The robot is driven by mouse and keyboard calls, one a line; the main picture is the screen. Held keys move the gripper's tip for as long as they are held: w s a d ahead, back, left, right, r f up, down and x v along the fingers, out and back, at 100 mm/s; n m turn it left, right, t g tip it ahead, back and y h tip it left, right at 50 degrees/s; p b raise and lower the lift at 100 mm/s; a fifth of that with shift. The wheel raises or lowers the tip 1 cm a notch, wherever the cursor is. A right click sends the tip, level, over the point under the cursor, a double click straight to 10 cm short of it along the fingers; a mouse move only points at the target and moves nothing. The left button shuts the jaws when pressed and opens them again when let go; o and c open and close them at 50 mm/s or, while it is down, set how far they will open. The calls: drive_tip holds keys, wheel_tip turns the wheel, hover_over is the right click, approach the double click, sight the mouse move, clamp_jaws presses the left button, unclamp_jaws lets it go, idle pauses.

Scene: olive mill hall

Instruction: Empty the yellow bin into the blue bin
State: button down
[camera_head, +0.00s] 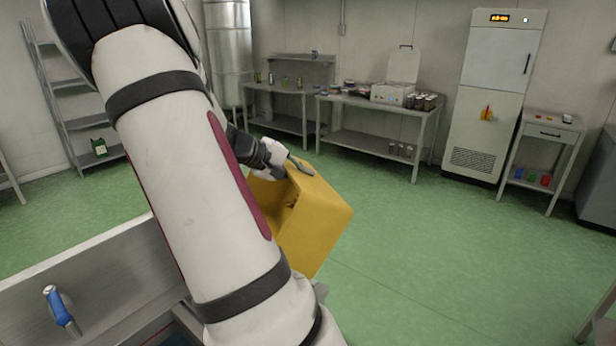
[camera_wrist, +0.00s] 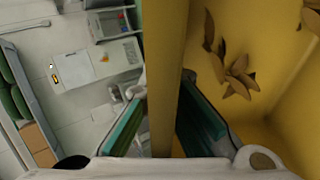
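The yellow bin (camera_head: 318,215) hangs tilted in the middle of the head view, its open side toward the lower left and partly behind my arm. My gripper (camera_head: 300,165) is shut on its rim. In the wrist view the bin's wall (camera_wrist: 168,40) stands between the two fingers of my gripper (camera_wrist: 163,95). Several brown leaf-like pieces (camera_wrist: 236,78) lie inside the bin against its yellow surface. I cannot make out the blue bin for certain; my arm covers much of the lower head view.
A grey metal panel (camera_head: 95,285) with a blue-handled tool (camera_head: 60,310) is at the lower left. Workbenches (camera_head: 375,103) and a white cabinet (camera_head: 490,95) line the back wall. A small side table (camera_head: 545,130) stands at the right. The green floor at right centre is clear.

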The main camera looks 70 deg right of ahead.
sight(291, 173)
drive_tip(key=shift+w+a+r+g+h+b, duration=0.2)
drive_tip(key=shift+w+a+g+h+b, duration=0.1)
drive_tip(key=shift+w+a+g+h, duration=0.25)
drive_tip(key=shift+w+a+r+g+h+b, duration=0.15)
drive_tip(key=shift+w+a+g+h+b, duration=0.15)
drive_tip(key=shift+w+a, duration=0.3)
drive_tip(key=w+a+n+g+h+b, duration=0.1)
drive_tip(key=w+a+g+h+b, duration=0.1)
drive_tip(key=w+a, duration=0.4)
drive_tip(key=shift+w+a+g+h, duration=0.5)
drive_tip(key=shift+g+h, duration=0.35)
drive_tip(key=shift+h, duration=0.4)
drive_tip(key=shift+a, duration=0.1)
idle(0.9)
